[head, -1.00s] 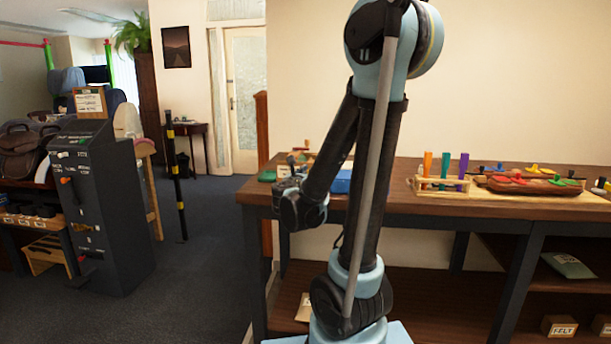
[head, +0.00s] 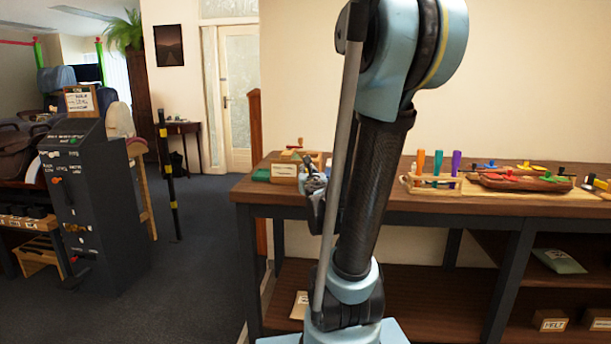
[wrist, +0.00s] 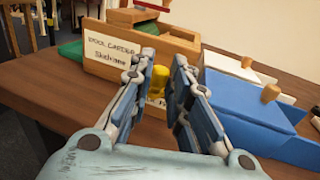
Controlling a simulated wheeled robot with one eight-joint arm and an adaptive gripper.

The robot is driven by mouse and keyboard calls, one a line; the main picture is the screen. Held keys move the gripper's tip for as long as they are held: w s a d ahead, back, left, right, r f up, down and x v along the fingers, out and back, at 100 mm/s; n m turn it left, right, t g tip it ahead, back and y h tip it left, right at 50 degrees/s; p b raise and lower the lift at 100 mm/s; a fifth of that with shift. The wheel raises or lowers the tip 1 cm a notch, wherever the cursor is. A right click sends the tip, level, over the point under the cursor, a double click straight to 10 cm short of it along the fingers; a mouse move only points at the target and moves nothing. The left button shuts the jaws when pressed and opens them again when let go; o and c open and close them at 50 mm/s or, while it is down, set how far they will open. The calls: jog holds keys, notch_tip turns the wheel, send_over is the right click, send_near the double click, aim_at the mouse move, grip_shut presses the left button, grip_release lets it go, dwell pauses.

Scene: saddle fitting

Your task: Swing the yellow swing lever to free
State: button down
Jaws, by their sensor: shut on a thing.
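The yellow swing lever (wrist: 160,80) shows in the wrist view as a short, rounded yellow piece between the fingers of my gripper (wrist: 164,58). My gripper is shut on it, with a finger on each side. The lever's lower part and its mount are mostly hidden by the fingers. Just behind it stands a wooden box with a label reading "WOOL CARDER" (wrist: 130,52). In the head view my gripper (head: 313,182) is partly hidden behind my arm at the left end of the bench, and the lever cannot be made out.
A blue box with a wooden knob (wrist: 240,110) stands close to the right of my gripper. A green pad (head: 262,174) lies left of the labelled box. The brown bench top (wrist: 50,95) is clear at the left. A peg rack (head: 432,186) stands farther right.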

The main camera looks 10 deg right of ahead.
jog(key=shift+d+y, duration=0.1)
jog(key=shift+y, duration=0.2)
dwell(0.4)
jog(key=c, duration=1.8)
grip_release()
jog(key=shift+s, duration=0.15)
jog(key=s, duration=1.1)
jog(key=shift+s, duration=0.2)
jog(key=shift+f, duration=0.1)
